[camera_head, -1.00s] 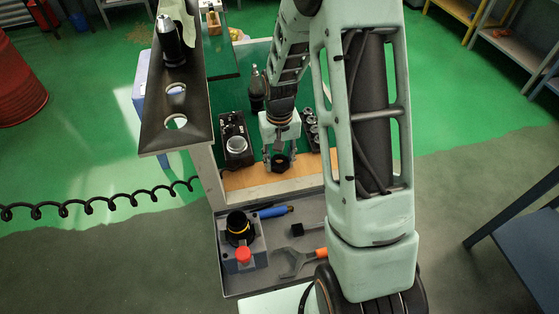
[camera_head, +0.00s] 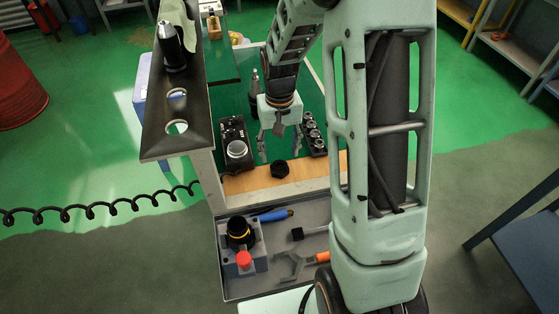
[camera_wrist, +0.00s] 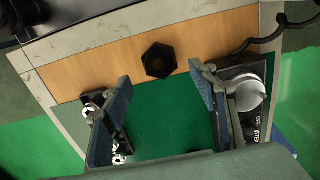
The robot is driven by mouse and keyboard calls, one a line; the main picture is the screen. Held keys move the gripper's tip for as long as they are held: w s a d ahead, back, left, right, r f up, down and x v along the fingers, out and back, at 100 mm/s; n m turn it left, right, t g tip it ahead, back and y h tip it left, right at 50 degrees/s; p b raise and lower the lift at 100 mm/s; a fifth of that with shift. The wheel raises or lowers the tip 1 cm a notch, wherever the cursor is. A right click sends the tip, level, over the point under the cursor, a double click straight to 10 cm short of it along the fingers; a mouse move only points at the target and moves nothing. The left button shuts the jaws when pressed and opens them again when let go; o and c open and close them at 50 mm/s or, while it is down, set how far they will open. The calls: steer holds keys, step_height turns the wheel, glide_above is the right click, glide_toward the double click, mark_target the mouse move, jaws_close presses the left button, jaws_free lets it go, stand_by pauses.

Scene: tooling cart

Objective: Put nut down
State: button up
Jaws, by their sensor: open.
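A black hexagonal nut (camera_head: 280,169) lies on the wooden strip (camera_head: 318,171) along the near edge of the green cart top. My gripper (camera_head: 281,158) is open and empty above the green surface, just behind the nut. In the wrist view both fingers (camera_wrist: 160,80) are spread wide, with the nut between their lines and nothing held.
A black device with a silver round part (camera_head: 237,149) stands left of the nut. A rack of metal sockets (camera_head: 313,134) stands right of my gripper. A lower grey tray (camera_head: 235,287) holds a block with a red button (camera_head: 244,259), a blue-handled tool (camera_head: 271,215) and a wrench (camera_head: 290,266).

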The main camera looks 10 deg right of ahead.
mark_target(279, 166)
step_height(279, 166, up, 6)
steer(key=shift+r, duration=0.15)
stand_by(0.5)
